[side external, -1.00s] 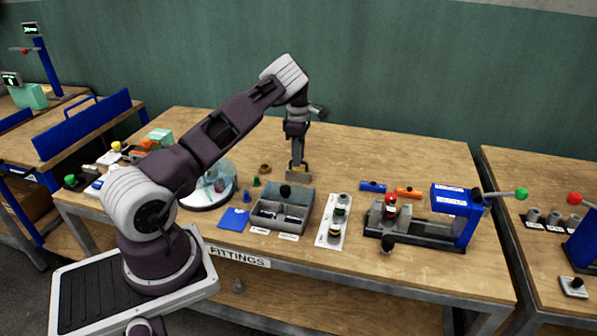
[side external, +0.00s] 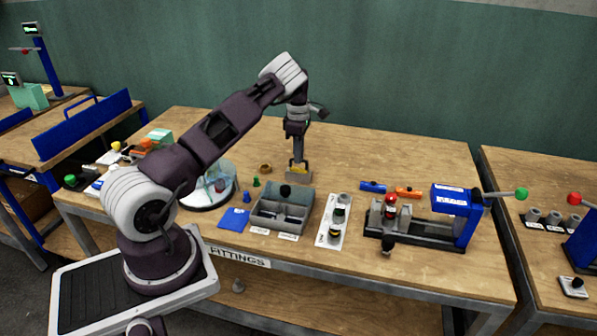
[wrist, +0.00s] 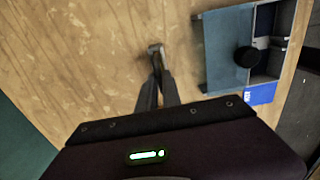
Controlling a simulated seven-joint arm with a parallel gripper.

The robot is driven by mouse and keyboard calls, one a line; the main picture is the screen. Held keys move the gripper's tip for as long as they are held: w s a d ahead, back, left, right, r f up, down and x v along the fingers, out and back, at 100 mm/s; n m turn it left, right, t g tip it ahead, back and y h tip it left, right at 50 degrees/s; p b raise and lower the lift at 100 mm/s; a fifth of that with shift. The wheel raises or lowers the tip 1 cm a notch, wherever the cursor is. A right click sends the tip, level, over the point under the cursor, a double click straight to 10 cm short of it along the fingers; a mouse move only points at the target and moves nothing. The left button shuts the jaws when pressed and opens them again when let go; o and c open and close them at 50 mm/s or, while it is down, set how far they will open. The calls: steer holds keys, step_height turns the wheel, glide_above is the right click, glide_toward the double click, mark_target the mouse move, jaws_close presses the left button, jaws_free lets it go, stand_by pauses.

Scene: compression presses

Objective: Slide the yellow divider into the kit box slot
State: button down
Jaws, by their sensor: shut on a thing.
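The yellow divider (side external: 300,174) is held at the tips of my gripper (side external: 298,163), behind the kit box. My gripper is shut on it. The grey kit box (side external: 264,223) stands near the table's front edge, with open compartments and a dark round knob at its back. In the wrist view, my gripper (wrist: 157,52) points at bare wood, and the kit box (wrist: 222,50) lies to its right, apart from it. The divider shows only as a small, unclear shape between the fingertips there. The slot cannot be made out clearly.
A blue card (side external: 234,218) lies left of the box. A round glass-covered dish (side external: 210,190) stands left.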

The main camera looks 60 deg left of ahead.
mark_target(298, 172)
steer(key=shift+r, duration=1.95)
steer(key=shift+r, duration=2)
steer(key=s+d+r+n, duration=0.2)
steer(key=s+d+n, duration=1.2)
steer(key=n, duration=0.4)
